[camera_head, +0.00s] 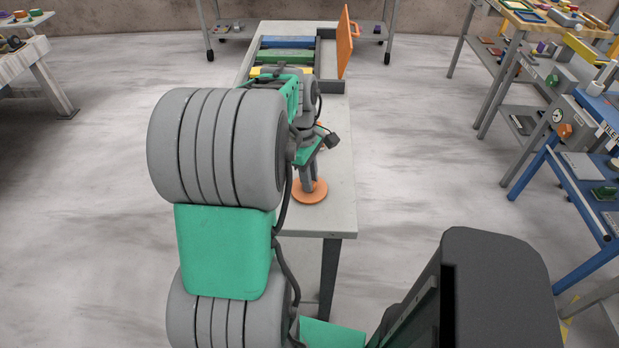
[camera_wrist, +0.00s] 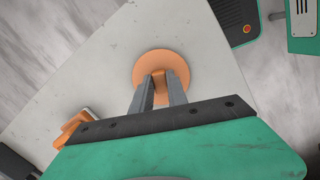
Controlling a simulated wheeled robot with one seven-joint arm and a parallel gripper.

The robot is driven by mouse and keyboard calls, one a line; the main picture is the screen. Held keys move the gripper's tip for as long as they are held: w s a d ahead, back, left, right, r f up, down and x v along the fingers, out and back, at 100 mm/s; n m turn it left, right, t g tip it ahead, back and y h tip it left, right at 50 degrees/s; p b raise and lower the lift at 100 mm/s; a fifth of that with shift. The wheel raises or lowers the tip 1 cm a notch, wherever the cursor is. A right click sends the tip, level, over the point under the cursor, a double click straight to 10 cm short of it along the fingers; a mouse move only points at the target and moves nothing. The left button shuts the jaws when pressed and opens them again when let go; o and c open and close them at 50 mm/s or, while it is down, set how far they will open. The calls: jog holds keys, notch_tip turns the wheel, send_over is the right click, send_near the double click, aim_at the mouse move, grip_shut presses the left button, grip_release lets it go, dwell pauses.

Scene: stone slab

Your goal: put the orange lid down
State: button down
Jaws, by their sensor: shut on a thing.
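The orange lid (camera_head: 310,192) is a round flat disc near the front end of the pale stone-topped table (camera_head: 332,218). In the wrist view, the lid (camera_wrist: 152,62) shows its small knob between the two grey fingers of my gripper (camera_wrist: 161,82). My gripper (camera_head: 309,180) is shut on that knob from above. The lid looks level and is over or on the bare tabletop; I cannot tell whether it touches the surface. My fingers hide part of the lid.
At the table's far end stands a grey open box (camera_head: 328,72) with an upright orange panel (camera_head: 344,42) and blue (camera_head: 287,42) and green blocks beside it. In the wrist view, an orange object (camera_wrist: 73,127) lies left of my gripper. Bare tabletop surrounds the lid.

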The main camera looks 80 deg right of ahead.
jog(key=shift+f, duration=0.2)
jog(key=c, duration=1.3)
grip_release()
jog(key=shift+r, duration=0.1)
